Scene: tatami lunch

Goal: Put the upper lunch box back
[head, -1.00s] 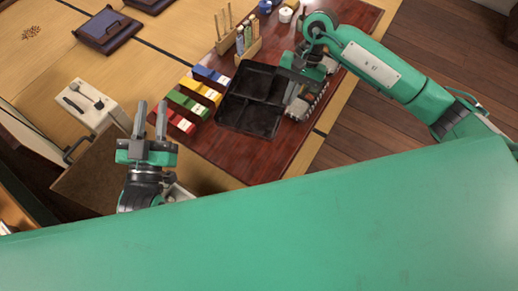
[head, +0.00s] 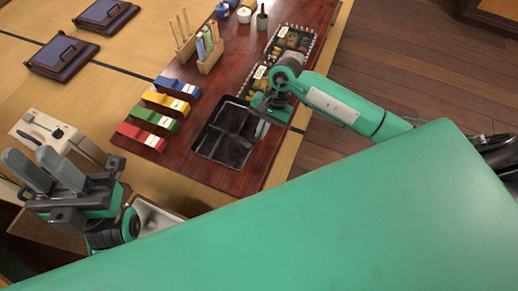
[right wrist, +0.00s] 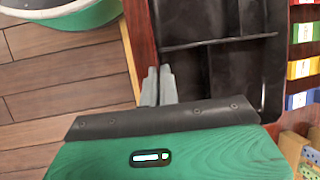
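A black lunch box (head: 228,134) with divided, empty compartments is over the near end of the dark red table. It also shows in the right wrist view (right wrist: 225,75). My right gripper (head: 262,108) is at its right rim. In the right wrist view, the right gripper's fingers (right wrist: 158,84) are close together, apparently around that rim; the exact contact is partly hidden. Two food-filled boxes with pale edging lie along the table's right side: a far one (head: 291,40) and a nearer one (head: 254,78) partly hidden by my arm. My left gripper (head: 38,165) is open and empty at the left.
Red, green, yellow and blue blocks (head: 160,110) line the table left of the black box. Wooden holders (head: 208,55) and small jars (head: 222,12) stand farther back. A pale box with utensils (head: 45,130) is near my left gripper.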

